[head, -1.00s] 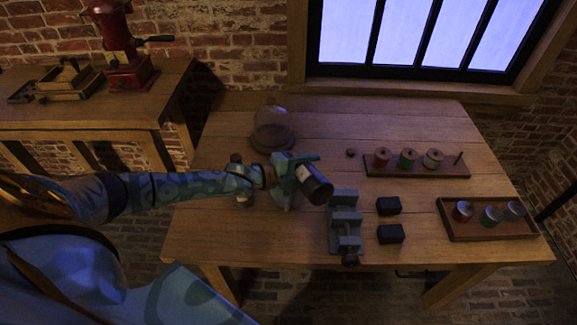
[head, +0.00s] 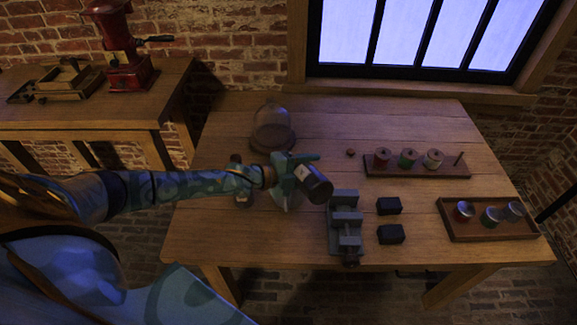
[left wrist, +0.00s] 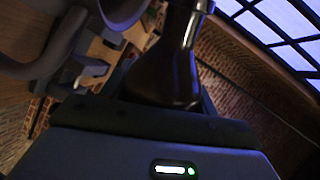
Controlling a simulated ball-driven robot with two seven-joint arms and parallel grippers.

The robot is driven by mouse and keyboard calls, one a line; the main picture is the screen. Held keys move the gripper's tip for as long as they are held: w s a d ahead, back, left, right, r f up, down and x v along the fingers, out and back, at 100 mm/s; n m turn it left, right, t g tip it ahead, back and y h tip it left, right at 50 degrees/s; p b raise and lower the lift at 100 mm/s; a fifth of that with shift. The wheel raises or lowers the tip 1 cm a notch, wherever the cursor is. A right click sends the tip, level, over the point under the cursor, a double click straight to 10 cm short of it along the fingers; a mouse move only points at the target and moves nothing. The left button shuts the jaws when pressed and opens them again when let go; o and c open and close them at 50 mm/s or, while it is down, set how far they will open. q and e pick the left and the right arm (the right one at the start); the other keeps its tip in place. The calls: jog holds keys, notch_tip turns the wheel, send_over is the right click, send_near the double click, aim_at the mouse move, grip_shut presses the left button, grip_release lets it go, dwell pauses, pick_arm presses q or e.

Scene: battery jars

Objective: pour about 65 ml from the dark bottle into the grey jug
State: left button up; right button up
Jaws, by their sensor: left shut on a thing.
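My left gripper (head: 288,180) is shut on the dark bottle (head: 318,190), above the left-middle of the table. The bottle is tilted, its base toward the right and its pale label showing on its upper side. In the left wrist view the bottle (left wrist: 165,80) rises from the jaws as a dark body narrowing to a neck. A grey shape with a curved handle, apparently the grey jug (left wrist: 35,62), is at the left of that view. In the head view the jug is mostly hidden by the gripper. I cannot see the bottle's mouth or any liquid stream. My right gripper is out of view.
A grey vise-like block (head: 345,225) stands close right of the bottle, with two black blocks (head: 389,206) beyond. A glass dome (head: 273,128) stands behind. A spool rack (head: 416,170) and a tray (head: 490,237) with jars are at the right. A small bottle (head: 243,198) is partly behind my arm.

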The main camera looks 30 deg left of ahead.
pick_arm(q)
jog(key=shift+w+a+r+n+h, duration=0.15)
jog(key=shift+r+n+h, duration=0.2)
jog(key=shift+n, duration=0.15)
dwell(0.8)
jog(key=shift+f, duration=0.25)
jog(key=shift+s+d+r+m+y+p, duration=0.2)
jog(key=shift+d+m+y+p, duration=0.25)
jog(key=shift+m, duration=0.35)
jog(key=shift+f+m+b, duration=0.3)
jog(key=shift+m, duration=0.1)
jog(key=shift+r, duration=0.1)
jog(key=shift+a, duration=0.1)
